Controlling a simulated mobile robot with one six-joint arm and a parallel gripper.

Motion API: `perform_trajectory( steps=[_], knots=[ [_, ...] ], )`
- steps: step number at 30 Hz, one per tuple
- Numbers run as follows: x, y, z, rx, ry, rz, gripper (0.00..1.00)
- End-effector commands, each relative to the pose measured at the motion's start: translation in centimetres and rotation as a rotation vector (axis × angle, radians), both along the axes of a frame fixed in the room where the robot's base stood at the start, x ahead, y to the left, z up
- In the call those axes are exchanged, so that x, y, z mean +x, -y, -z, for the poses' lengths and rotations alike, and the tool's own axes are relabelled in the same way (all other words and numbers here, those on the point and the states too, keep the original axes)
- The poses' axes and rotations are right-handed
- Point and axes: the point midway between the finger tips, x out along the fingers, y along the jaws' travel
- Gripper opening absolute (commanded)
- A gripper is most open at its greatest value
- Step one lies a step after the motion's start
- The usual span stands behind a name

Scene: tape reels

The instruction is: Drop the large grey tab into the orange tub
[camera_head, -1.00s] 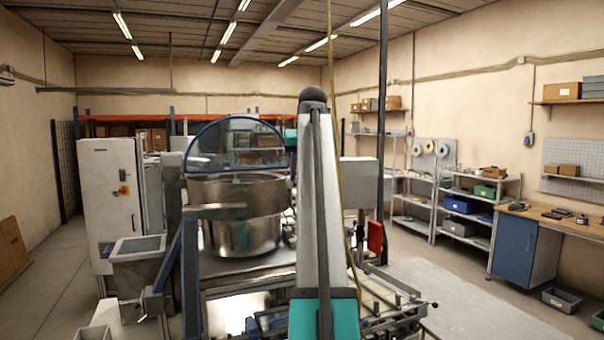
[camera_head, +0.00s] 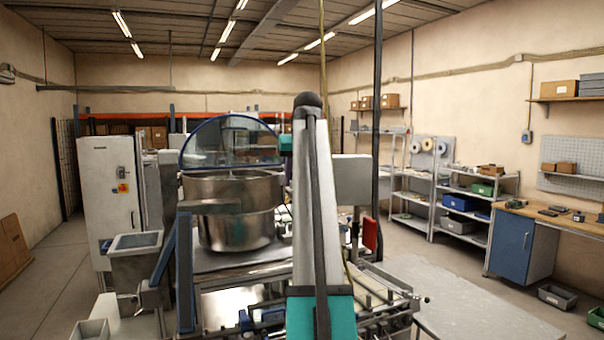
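I cannot make out a large grey tab or an orange tub in the head view. My own arm, a grey link with teal parts, rises through the middle of the picture and hides part of the machine behind it. My gripper is not visible, so I cannot see whether it holds anything.
A machine with a steel bowl (camera_head: 235,225) stands close in front. A white cabinet (camera_head: 108,190) is at the left. Shelves with a blue bin (camera_head: 459,202) and a workbench with a blue cabinet (camera_head: 521,246) line the right wall. Grey floor shows at the left.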

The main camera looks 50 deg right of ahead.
Motion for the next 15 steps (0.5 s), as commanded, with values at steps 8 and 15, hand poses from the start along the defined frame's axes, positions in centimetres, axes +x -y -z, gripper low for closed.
perform_trajectory(
  steps=[8,15],
  knots=[
    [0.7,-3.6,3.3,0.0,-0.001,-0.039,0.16],
    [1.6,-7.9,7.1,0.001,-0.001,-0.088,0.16]
  ],
)
